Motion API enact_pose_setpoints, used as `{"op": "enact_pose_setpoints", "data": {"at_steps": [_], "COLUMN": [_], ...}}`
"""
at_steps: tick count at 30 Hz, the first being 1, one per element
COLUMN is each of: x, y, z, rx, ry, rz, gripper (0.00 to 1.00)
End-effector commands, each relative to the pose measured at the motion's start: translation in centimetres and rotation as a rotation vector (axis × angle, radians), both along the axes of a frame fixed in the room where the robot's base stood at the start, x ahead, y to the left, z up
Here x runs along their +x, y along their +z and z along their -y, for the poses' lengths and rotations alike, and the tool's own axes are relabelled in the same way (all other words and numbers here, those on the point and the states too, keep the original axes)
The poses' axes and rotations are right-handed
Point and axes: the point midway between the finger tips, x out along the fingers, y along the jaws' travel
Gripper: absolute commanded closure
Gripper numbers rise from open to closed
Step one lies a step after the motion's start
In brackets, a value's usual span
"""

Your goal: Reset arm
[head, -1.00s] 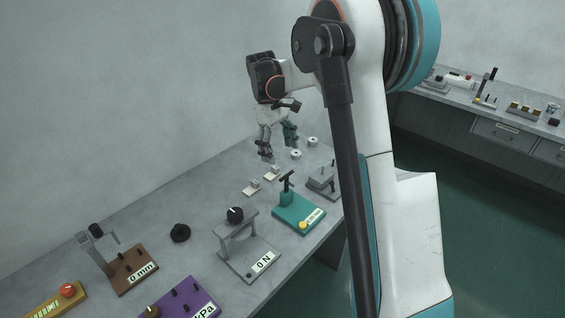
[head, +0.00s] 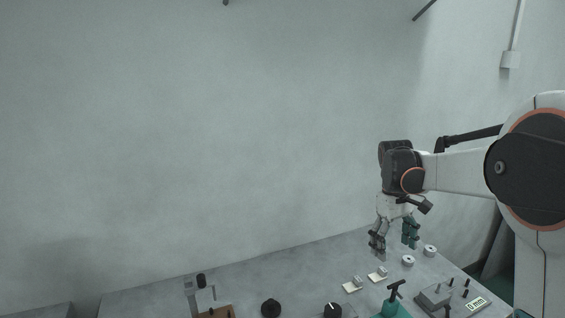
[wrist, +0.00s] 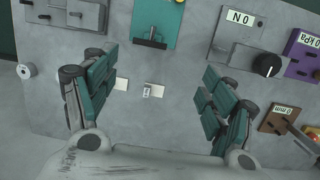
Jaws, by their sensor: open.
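My gripper (head: 393,236) hangs from my arm over the right part of the grey bench (head: 250,270) in the head view, fingers pointing down. In the wrist view my gripper (wrist: 158,103) has its two teal-padded fingers spread wide apart, with nothing between them but the bench top below. Two small pale pieces (head: 353,285) and (head: 377,274) lie on the bench near it in the head view.
A teal press (head: 392,305), a grey device (head: 440,296) and small white rolls (head: 430,251) stand near the gripper. A black knob part (head: 271,307) and a dial stand (head: 333,310) are left of it. The wall (head: 180,130) rises behind; air above the bench is clear.

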Motion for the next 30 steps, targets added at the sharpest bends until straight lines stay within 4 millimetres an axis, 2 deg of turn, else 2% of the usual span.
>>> {"op": "enact_pose_setpoints", "data": {"at_steps": [1, 6, 15, 23, 30], "x": [-1.1, -4.3, -10.4, -16.0, -20.8], "y": [1.0, 3.5, 6.2, 6.7, 5.6], "z": [-0.7, -2.7, -6.0, -8.5, -10.4], "rx": [-0.002, -0.007, 0.008, 0.042, 0.089], "ry": [-0.005, -0.038, -0.102, -0.160, -0.219], "rz": [0.028, 0.135, 0.322, 0.480, 0.623], "gripper": [0.23, 0.23, 0.23, 0.23, 0.23]}}
